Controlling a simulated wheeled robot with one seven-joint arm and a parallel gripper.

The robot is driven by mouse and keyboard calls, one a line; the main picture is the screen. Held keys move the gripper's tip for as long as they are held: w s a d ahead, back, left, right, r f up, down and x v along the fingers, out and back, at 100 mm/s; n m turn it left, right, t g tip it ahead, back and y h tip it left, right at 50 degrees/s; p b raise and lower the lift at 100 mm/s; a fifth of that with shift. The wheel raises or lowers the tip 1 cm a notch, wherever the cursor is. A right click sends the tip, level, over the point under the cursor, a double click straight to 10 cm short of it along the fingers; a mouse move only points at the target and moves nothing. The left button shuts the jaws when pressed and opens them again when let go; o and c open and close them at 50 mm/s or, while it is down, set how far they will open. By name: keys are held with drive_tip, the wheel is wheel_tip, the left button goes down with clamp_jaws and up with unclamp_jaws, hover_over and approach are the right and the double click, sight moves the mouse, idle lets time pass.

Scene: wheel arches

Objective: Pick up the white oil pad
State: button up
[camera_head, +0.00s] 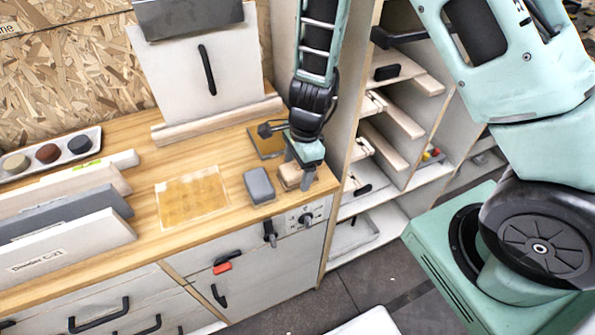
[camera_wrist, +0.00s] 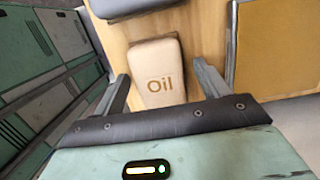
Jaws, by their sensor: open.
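The oil pad (camera_wrist: 158,80) is a cream-white block marked "Oil". In the wrist view it lies on the wooden counter between my two fingers, with a gap on both sides. In the head view the oil pad (camera_head: 290,176) is at the counter's right end, partly hidden by my gripper (camera_head: 296,177). My gripper is open and points down over the pad. It also shows in the wrist view (camera_wrist: 162,82), with one finger on each side of the pad.
A grey block (camera_head: 259,186) lies just left of the pad. A brown-yellow sheet (camera_head: 192,196) lies further left on the counter (camera_head: 150,225). A small square plate (camera_head: 266,141) is behind my gripper. A shelf unit (camera_head: 345,150) stands close at right.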

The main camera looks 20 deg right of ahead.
sight(297, 167)
drive_tip(key=shift+f, duration=0.25)
idle(0.3)
drive_tip(key=c, duration=1)
drive_tip(key=shift+c, duration=0.2)
wheel_tip(297, 167, up, 11)
drive_tip(key=shift+f+p, duration=0.2)
drive_tip(key=shift+p, duration=0.75)
drive_tip(key=o, duration=0.4)
drive_tip(key=shift+c, duration=1)
